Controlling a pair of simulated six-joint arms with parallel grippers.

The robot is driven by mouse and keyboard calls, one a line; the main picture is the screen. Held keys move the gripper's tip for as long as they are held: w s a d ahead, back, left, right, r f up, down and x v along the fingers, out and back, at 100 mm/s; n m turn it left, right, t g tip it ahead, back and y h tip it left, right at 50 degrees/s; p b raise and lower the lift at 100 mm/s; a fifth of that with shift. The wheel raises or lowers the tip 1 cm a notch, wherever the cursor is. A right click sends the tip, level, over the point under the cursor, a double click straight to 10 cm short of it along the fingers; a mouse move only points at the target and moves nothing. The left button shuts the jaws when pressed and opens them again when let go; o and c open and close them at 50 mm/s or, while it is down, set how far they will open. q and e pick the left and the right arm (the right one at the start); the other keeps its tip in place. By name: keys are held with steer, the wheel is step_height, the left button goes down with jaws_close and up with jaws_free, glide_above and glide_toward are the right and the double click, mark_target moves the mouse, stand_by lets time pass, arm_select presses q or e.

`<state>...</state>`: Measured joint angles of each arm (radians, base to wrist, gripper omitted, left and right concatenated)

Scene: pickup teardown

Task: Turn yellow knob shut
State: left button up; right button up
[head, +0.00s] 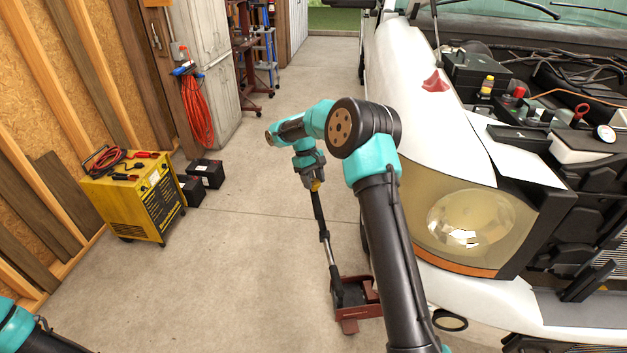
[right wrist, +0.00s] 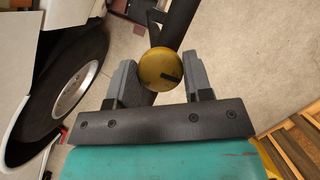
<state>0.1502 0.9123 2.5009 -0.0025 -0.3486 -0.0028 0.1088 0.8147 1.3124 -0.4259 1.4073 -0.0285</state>
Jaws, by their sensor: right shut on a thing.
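The yellow knob (right wrist: 161,69) is a round disc with a dark mark on its face, at the top of the dark handle (head: 320,215) of a red floor jack (head: 350,325). My right gripper (right wrist: 162,78) is shut on the knob, one grey finger on each side of it. In the head view my right gripper (head: 314,178) points down onto the handle's top, and only a little yellow of the knob (head: 316,186) shows. Only part of my left arm shows at the bottom left corner; its gripper is out of the picture.
The white pickup (head: 410,75) with its open engine bay stands to the right, close to my right arm. A yellow charger (head: 130,200) and black batteries (head: 206,173) stand on the left by the wall. The concrete floor between is clear.

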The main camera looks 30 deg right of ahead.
steer(key=o, duration=0.9)
steer(key=shift+r, duration=0.1)
steer(key=v, duration=1.7)
steer(key=shift+r, duration=0.1)
steer(key=shift+f, duration=0.2)
steer(key=shift+x, duration=4.8)
steer(key=shift+r, duration=0.1)
